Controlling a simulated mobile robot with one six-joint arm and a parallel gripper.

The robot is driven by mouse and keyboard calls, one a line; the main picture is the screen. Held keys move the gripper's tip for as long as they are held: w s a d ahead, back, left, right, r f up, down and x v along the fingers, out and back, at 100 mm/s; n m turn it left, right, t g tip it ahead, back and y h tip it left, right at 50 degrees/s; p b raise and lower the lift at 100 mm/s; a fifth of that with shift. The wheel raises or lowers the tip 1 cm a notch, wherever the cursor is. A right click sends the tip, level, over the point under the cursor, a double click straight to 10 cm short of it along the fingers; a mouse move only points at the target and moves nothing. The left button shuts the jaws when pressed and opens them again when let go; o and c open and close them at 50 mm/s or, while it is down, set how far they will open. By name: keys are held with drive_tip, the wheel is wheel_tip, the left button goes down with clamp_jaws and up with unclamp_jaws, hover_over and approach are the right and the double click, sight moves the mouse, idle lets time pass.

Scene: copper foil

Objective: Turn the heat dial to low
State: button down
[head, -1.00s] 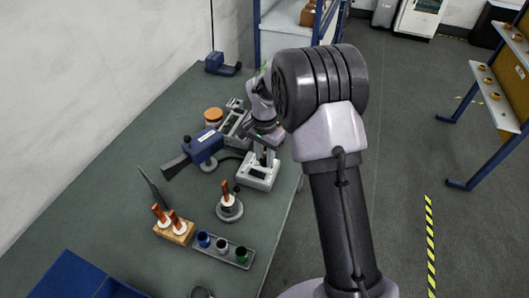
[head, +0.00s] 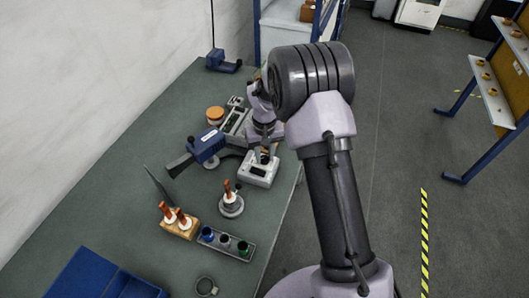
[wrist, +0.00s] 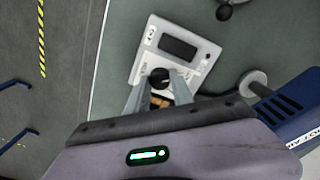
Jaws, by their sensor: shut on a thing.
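A white box-shaped unit (wrist: 150,45) with a dark rectangular panel fills the upper middle of the wrist view. In the head view this white unit (head: 259,170) sits near the right edge of the green bench. A round black knob, which looks like the heat dial (wrist: 159,75), is at the unit's near edge. My gripper (wrist: 159,82) is shut on the knob, with one grey finger on each side of it. A small orange-brown piece (wrist: 159,101) shows between the fingers, below the knob. I cannot read the dial's setting or any marks around it.
A blue tool with a dark nozzle (head: 207,147) stands left of the unit. A round stand with an orange-topped piece (head: 231,204), a wooden block with two similar pieces (head: 180,226) and a tray of small cups (head: 226,242) are nearer. Open floor lies right of the bench.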

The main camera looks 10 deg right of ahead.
sight(265, 157)
drive_tip(key=shift+r+n+p, duration=0.1)
drive_tip(key=shift+n+p, duration=0.2)
drive_tip(key=shift+n, duration=0.5)
drive_tip(key=c, duration=1.1)
unclamp_jaws()
wheel_tip(265, 157, up, 17)
drive_tip(key=p, duration=0.4)
drive_tip(key=shift+r, duration=0.2)
